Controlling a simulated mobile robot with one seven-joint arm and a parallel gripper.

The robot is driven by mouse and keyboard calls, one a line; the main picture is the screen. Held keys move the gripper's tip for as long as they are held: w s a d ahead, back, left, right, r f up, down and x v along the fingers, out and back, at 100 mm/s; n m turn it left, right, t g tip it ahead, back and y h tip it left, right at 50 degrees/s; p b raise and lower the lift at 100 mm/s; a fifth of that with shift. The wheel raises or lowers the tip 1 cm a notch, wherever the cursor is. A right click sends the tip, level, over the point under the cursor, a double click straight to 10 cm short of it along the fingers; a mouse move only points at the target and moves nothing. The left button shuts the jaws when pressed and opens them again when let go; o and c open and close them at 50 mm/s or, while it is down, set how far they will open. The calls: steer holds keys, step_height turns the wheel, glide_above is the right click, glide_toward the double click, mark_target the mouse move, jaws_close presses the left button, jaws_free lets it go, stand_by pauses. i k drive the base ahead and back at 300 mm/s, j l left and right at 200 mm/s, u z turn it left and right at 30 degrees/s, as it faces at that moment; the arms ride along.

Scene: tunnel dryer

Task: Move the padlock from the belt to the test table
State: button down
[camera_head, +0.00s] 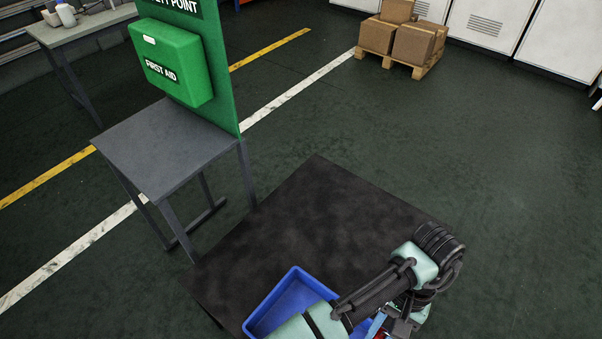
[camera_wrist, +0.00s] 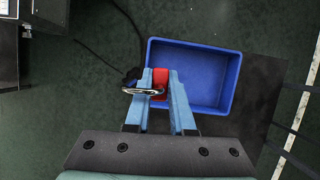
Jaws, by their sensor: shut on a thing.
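A red padlock (camera_wrist: 161,78) with a bright metal shackle (camera_wrist: 140,91) is held between the two light-blue fingers of my gripper (camera_wrist: 160,84) in the wrist view. The shackle sticks out to the left. In the head view my gripper (camera_head: 384,326) is at the bottom edge, partly cut off, with a little red showing at it. A dark-topped table (camera_head: 320,210) lies beneath my arm; part of it shows in the wrist view (camera_wrist: 258,95). I cannot tell if this is the test table. No belt can be made out.
An empty blue bin (camera_wrist: 200,48) stands on the dark table top; its rim shows in the head view (camera_head: 293,270). A grey table (camera_head: 165,150) and a green first aid board (camera_head: 225,70) stand left. Boxes on a pallet (camera_head: 395,60) are far back. The table's far half is clear.

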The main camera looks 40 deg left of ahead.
mark_target(213, 273)
steer(key=i+j+u, duration=0.1)
steer(key=u, duration=0.35)
steer(key=i+j+u, duration=0.15)
steer(key=u, duration=0.3)
steer(key=i+j+u, duration=0.15)
steer(key=u, duration=0.3)
steer(key=i+j+u, duration=0.1)
steer(key=u, duration=0.35)
steer(key=i+u, duration=0.25)
steer(key=u, duration=0.2)
